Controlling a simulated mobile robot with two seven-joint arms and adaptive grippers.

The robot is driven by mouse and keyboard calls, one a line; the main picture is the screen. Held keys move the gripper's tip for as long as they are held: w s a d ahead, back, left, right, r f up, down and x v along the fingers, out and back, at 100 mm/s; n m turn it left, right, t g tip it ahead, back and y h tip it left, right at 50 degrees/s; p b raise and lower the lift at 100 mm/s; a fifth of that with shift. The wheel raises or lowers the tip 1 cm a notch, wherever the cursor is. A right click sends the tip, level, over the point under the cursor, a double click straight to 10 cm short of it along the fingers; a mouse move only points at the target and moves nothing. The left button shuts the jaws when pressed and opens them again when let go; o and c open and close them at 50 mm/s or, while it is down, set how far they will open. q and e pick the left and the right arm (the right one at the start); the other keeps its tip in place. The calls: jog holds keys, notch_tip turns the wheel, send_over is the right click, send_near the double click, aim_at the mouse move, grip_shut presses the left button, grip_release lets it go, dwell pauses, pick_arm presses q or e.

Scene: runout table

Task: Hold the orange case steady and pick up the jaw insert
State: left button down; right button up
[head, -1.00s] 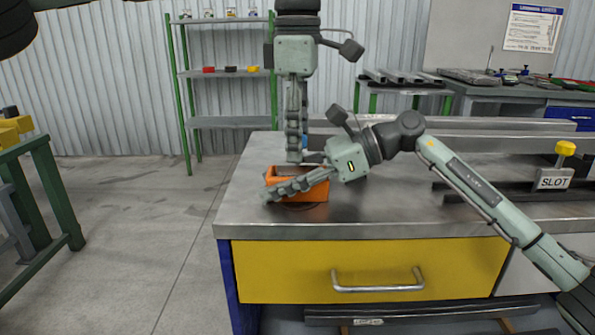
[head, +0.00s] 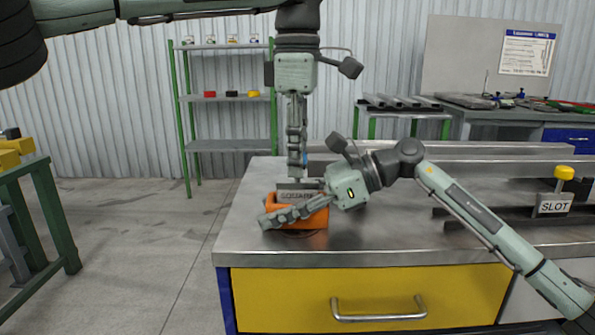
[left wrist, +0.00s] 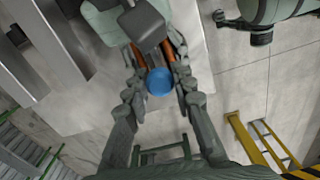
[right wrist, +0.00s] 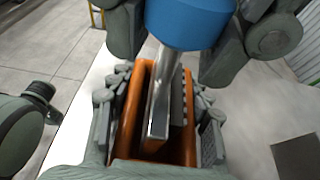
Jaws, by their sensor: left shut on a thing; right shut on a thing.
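The orange case (head: 308,219) sits on the table near its left end. My right gripper (right wrist: 157,118) is shut on the case, with one finger on each long side. My left gripper (head: 297,172) points straight down above the case, shut on the insert by that knob, which also shows in the left wrist view (left wrist: 160,82).
Long metal rails (head: 470,170) and a SLOT sign (head: 553,204) with a yellow knob stand on the right of the table. The steel tabletop (head: 400,238) in front is clear. A green shelf (head: 230,97) stands behind.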

pick_arm(q)
notch_tip(320, 180, up, 8)
jog(key=shift+r, duration=0.25)
pick_arm(e)
jog(key=o, duration=1.3)
jog(key=shift+f, duration=0.1)
jog(key=shift+d, duration=0.1)
